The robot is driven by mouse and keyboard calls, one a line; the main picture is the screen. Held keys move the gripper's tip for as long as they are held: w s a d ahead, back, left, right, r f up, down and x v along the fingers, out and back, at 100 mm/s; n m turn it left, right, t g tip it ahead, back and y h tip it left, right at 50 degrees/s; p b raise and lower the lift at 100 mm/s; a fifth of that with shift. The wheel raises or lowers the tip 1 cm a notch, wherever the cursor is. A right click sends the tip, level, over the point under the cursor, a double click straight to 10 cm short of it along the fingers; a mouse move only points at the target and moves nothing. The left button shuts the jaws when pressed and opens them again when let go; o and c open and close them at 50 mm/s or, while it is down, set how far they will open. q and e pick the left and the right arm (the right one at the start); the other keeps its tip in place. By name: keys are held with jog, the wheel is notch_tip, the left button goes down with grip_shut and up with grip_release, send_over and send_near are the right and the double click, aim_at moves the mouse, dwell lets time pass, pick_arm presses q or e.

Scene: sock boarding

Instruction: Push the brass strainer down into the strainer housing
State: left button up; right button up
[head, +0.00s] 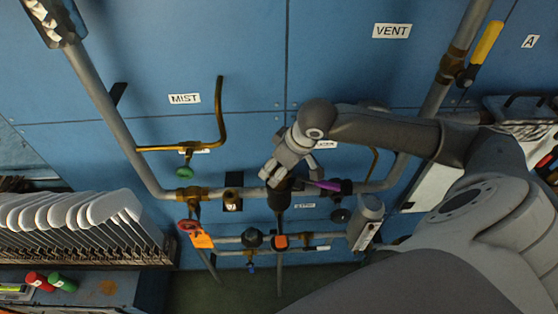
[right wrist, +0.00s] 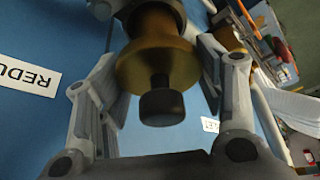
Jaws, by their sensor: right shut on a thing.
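My right gripper (head: 280,180) reaches in from the right in the head view, low over the pipework and just above a dark upright body (head: 278,203), which looks like the strainer housing. In the right wrist view the brass strainer (right wrist: 155,65) is between the two fingers of my right gripper (right wrist: 152,15), with a dark knob on a short stem on its near side. The gripper is shut on it. My left gripper is not in view.
Grey pipes (head: 110,110) run along the blue panel. A purple handle (head: 328,185) lies just right of the gripper. White paddles (head: 70,210) fill the left rack.

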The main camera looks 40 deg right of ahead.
jog(key=shift+f+b, duration=0.8)
jog(key=shift+f, duration=1.65)
jog(key=o, duration=1.3)
jog(key=shift+r, duration=0.1)
jog(key=v, duration=1.2)
